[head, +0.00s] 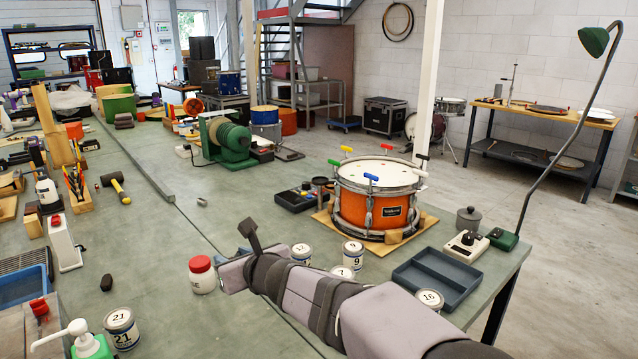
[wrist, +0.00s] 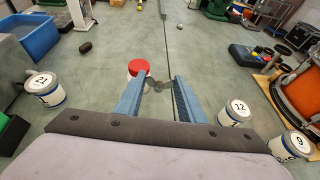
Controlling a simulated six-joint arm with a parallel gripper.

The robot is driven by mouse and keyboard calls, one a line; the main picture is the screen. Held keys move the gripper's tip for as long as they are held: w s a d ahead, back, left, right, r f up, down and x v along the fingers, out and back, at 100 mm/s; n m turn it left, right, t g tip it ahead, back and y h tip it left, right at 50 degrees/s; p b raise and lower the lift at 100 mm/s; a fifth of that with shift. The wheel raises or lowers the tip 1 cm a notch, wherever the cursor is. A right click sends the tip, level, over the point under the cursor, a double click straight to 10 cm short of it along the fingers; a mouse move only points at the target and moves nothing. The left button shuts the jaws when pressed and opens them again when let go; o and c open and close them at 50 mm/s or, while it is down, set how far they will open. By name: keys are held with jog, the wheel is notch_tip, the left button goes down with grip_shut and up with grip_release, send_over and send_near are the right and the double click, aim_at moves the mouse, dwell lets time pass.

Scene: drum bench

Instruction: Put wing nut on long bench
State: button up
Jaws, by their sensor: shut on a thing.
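The wing nut (wrist: 159,86) is a small grey metal piece between the fingertips of my gripper (wrist: 160,82) in the wrist view. The blue fingers are shut on it and hold it over the bench. In the head view my arm hides most of my gripper (head: 243,252) and the wing nut cannot be made out. The long bench (head: 142,262) is the green-grey top that runs from the foreground to the back left, and its bare surface (wrist: 110,60) lies below the fingers.
A red-lidded white jar (head: 202,275) stands close beside the fingers, partly behind the left one in the wrist view. Numbered cans (head: 121,327) stand either side. An orange drum (head: 372,205) and a blue-grey tray (head: 436,280) are on the right.

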notch_tip(320, 180, up, 19)
jog(key=p, duration=1.8)
send_over(241, 307)
notch_tip(241, 307, down, 20)
jog(key=b, duration=2)
jog(key=shift+f, duration=0.2)
notch_tip(241, 307, down, 5)
jog(key=b, duration=0.4)
jog(key=shift+b, duration=0.3)
jog(key=shift+f, duration=0.1)
notch_tip(241, 307, down, 4)
jog(key=b, duration=0.4)
jog(key=shift+f, duration=0.25)
